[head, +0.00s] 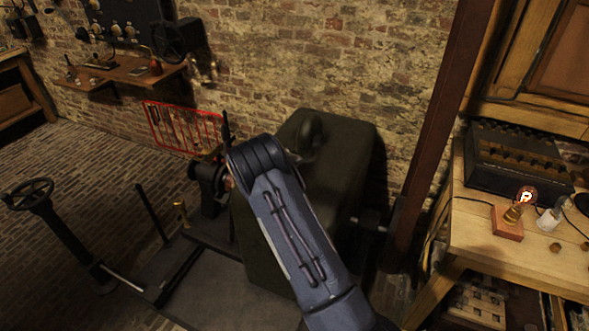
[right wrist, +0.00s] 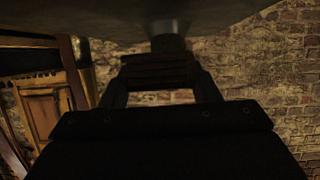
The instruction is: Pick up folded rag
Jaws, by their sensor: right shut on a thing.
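A dark brown, layered thing that looks like the folded rag (right wrist: 155,72) sits between the two fingers of my right gripper (right wrist: 160,82) in the right wrist view. The gripper is shut on it. A dark round post or knob (right wrist: 168,40) shows just beyond the rag; I cannot tell whether they touch. In the head view my right forearm reaches up over the large dark green machine housing (head: 345,150), and its wrist hides the fingers and the rag. My left gripper is not in view.
A wooden workbench (head: 470,235) with a lit bulb (head: 526,196) and a dark slotted box (head: 515,158) stands at the right. A rusty steel column (head: 430,130) rises beside it. A handwheel (head: 30,194) stands at the left. A wooden shelf (head: 125,70) hangs on the brick wall.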

